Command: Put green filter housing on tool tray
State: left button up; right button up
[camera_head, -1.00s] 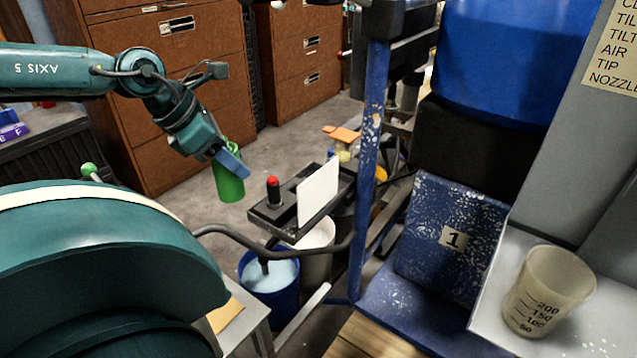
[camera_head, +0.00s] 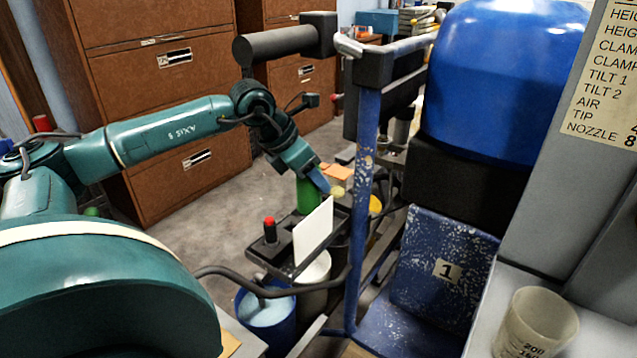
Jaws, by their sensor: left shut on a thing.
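The green filter housing (camera_head: 306,196) is a green cylinder held upright in my left gripper (camera_head: 318,180), which is shut on it. It hangs at the back part of the dark tool tray (camera_head: 258,256), behind a white card. Its lower end is partly hidden by the card, so I cannot tell whether it touches the tray. The tray also carries a black item with a red top (camera_head: 270,230). My right gripper is not in view.
The white card (camera_head: 313,232) stands upright along the tray's right side. A blue post (camera_head: 364,190) rises right of it. A blue bucket (camera_head: 266,318) of liquid and a pale bucket (camera_head: 315,272) stand below. Brown cabinets (camera_head: 165,100) stand behind, with open floor between.

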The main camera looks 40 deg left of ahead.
aim_at(319, 190)
pick_arm(q)
jog(key=shift+w+d, duration=0.25)
jog(key=shift+w, duration=0.25)
notch_tip(319, 190, down, 3)
jog(key=shift+f, duration=0.2)
jog(key=shift+f+b, duration=0.2)
jog(key=shift+b, duration=0.15)
jog(key=o, duration=1.2)
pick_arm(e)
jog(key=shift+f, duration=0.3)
